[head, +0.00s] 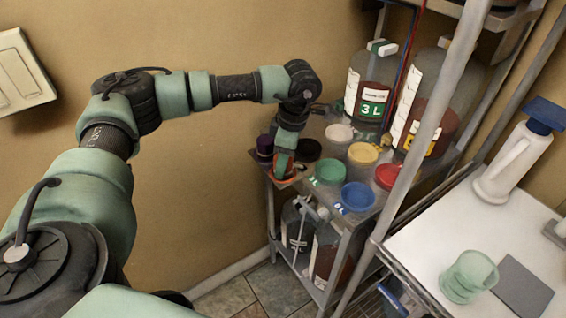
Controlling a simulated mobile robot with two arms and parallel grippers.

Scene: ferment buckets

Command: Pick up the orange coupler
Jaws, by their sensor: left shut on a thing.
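The orange coupler (284,171) is at the front left corner of the metal shelf's upper deck, partly hidden by my left gripper. My left gripper (284,163) points down from the left arm and is shut on the orange coupler. I cannot tell whether the coupler touches the deck. My right gripper is not in view.
Around the gripper stand a purple piece (265,147), a black one (307,150), a green one (330,171) and a blue one (358,196). Bottles (371,85) stand behind. A shelf post (430,140) rises on the right. A white table (430,245) is beyond it.

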